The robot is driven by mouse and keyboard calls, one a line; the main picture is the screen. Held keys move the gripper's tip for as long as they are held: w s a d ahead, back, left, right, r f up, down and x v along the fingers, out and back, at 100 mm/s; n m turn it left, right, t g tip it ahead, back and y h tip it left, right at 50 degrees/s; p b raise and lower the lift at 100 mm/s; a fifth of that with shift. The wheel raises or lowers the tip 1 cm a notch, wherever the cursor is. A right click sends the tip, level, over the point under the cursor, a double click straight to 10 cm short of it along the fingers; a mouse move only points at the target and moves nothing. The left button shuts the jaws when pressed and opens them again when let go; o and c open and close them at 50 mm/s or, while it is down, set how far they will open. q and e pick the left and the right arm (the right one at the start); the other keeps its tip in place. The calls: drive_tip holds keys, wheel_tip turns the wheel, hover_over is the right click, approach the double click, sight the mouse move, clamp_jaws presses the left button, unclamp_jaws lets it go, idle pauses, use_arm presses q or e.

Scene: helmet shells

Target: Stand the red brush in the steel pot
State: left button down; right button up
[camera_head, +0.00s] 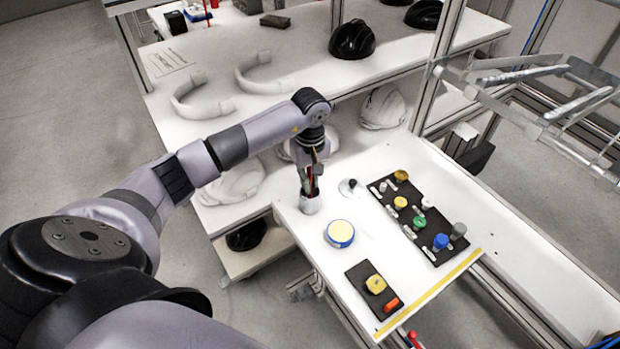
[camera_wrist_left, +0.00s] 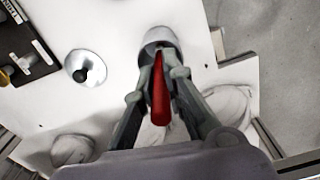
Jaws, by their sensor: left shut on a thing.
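My left gripper (camera_head: 311,184) is shut on the red brush (camera_head: 313,174) above the far left corner of the white table. The red brush also shows between the fingers in the left wrist view (camera_wrist_left: 159,95). The steel pot (camera_head: 309,205) stands on the table right under the gripper, and in the left wrist view the pot (camera_wrist_left: 158,36) is at the tip of the brush. The brush looks upright over the pot's mouth. I cannot tell how far its lower end is inside. My right gripper is not in view.
Black mats with coloured caps (camera_head: 419,222) lie to the right. White helmet shells (camera_head: 232,183) sit on the shelving at left.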

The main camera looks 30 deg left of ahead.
use_arm(q)
drive_tip(key=shift+f, duration=0.35)
use_arm(e)
drive_tip(key=shift+r, duration=0.1)
use_arm(q)
drive_tip(key=shift+f, duration=0.1)
drive_tip(key=shift+f, duration=0.1)
drive_tip(key=c, duration=1.7)
unclamp_jaws()
use_arm(e)
drive_tip(key=shift+d, duration=0.35)
